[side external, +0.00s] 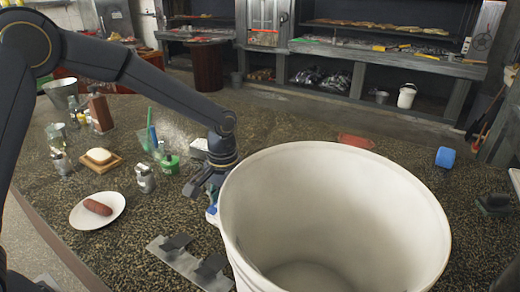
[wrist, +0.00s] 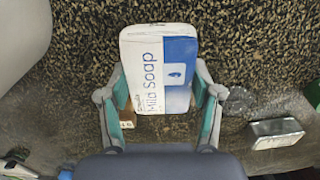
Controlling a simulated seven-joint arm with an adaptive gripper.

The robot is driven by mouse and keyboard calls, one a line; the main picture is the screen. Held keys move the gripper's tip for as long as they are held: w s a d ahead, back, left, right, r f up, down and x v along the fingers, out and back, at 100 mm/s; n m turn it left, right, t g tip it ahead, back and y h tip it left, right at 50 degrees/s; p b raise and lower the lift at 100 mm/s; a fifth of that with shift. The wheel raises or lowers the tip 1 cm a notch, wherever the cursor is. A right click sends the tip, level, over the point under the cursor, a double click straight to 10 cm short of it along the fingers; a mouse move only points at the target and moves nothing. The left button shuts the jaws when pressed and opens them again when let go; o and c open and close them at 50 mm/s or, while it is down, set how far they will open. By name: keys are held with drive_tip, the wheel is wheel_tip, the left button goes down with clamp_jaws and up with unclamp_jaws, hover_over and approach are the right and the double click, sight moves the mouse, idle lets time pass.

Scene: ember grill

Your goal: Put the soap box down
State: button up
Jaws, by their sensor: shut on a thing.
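The soap box (wrist: 158,65) is white and blue with "Mild Soap" printed on it. In the wrist view it sits between the two fingers of my gripper (wrist: 158,105), which is shut on its sides. In the side view my gripper (side external: 205,190) points down just left of a large white bucket. A small white and blue part of the soap box (side external: 211,216) shows below the fingers; the bucket rim hides the rest. The box is low over the speckled table (side external: 135,225), but I cannot tell whether it touches it.
The large white bucket (side external: 335,215) stands close on the right. A metal bracket (side external: 190,265) lies in front. A plate (side external: 80,215) with a sausage, a soap dish (side external: 101,160) and several cans and bottles stand to the left. A metal tin (wrist: 275,133) lies nearby.

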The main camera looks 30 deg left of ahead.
drive_tip(key=shift+w+d+f, duration=0.15)
drive_tip(key=shift+w+f, duration=0.65)
drive_tip(key=shift+f, duration=0.2)
drive_tip(key=shift+w+f, duration=0.15)
drive_tip(key=shift+f, duration=1.55)
drive_tip(key=shift+f, duration=0.1)
drive_tip(key=o, duration=1.2)
